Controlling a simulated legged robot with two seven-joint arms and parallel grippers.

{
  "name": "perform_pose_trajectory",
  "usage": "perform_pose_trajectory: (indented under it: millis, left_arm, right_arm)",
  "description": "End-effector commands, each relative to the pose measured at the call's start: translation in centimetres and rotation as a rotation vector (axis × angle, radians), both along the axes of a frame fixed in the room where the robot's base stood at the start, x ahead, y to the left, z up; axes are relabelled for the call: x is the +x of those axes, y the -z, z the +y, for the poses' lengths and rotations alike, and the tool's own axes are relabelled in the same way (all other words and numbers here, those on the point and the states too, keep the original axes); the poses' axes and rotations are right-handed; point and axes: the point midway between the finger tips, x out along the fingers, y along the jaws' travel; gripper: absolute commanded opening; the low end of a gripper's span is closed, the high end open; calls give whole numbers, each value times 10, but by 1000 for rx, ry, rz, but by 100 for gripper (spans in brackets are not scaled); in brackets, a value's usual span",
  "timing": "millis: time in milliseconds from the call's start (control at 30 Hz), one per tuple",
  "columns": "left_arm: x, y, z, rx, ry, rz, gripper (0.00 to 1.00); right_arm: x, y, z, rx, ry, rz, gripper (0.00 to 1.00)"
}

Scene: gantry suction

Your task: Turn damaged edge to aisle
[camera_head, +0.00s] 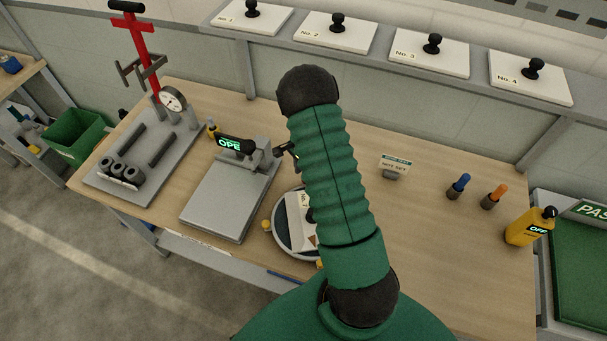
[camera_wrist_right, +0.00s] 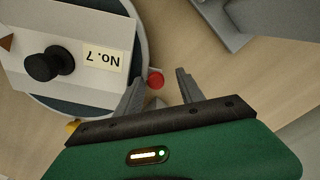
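A white plate labelled No. 7 (camera_wrist_right: 100,25) with a black knob (camera_wrist_right: 45,65) lies on a round turntable (camera_wrist_right: 143,20). A brown triangular patch (camera_wrist_right: 6,43) shows at the plate's left in the wrist view. In the head view, my green arm covers much of the turntable (camera_head: 278,240) and plate (camera_head: 296,222); a brown patch (camera_head: 312,240) shows beside the arm. My right gripper (camera_wrist_right: 158,80) is open, its fingers on either side of a red peg (camera_wrist_right: 156,79) at the turntable's rim; I cannot tell whether they touch it. My left gripper is not in view.
A grey press with an OPEN display (camera_head: 230,143) stands left of the turntable. Further left is a gauge stand (camera_head: 172,100). Numbered plates (camera_head: 335,32) line the back shelf. A yellow OFF device (camera_head: 528,228) and two capped markers (camera_head: 459,187) stand right. Table between is mostly clear.

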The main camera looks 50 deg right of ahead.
Motion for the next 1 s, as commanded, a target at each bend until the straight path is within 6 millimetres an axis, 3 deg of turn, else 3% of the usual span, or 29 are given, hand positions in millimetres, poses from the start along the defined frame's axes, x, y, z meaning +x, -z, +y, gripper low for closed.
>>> perform_pose_trajectory:
  millis: [233,367,800,1000]
  left_arm:
    - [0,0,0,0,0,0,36]
    - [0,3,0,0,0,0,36]
    - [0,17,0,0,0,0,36]
    - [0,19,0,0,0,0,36]
  right_arm:
    - [-2,0,2,4,0,3,45]
    - [-1,-12,1,2,0,2,45]
    - [1,-130,-1,2,-2,-1,45]
    - [1,-161,-2,4,0,4,45]
